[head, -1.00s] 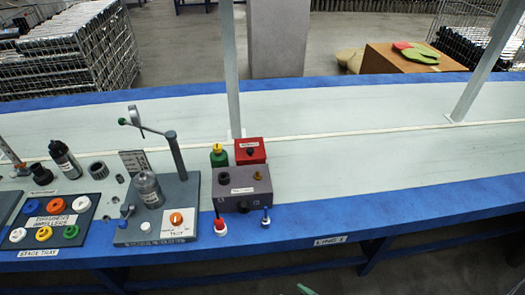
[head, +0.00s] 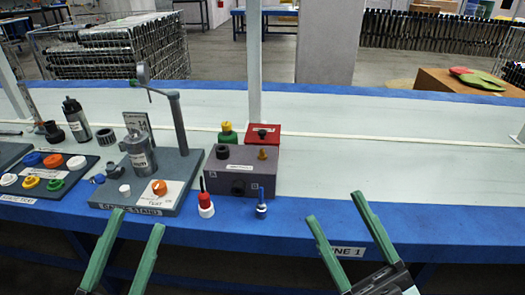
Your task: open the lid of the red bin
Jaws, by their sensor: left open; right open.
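The red bin (head: 263,135) is a small red box with a dark knob on top. It stands on the bench behind the grey-purple box (head: 232,180), which hides its lower front. Its lid looks shut. My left gripper (head: 138,219) is open and empty at the bench's front edge, left of the bin and well nearer to me. My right gripper (head: 334,207) is open and empty over the front edge, right of the bin. Neither touches anything.
A green container (head: 227,133) with a yellow top stands left of the bin. A test stand (head: 150,190) with a tall post and lever is further left. Red (head: 205,203) and blue (head: 261,208) tools stand in front. The bench right of the bin is clear; a pale post rises behind.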

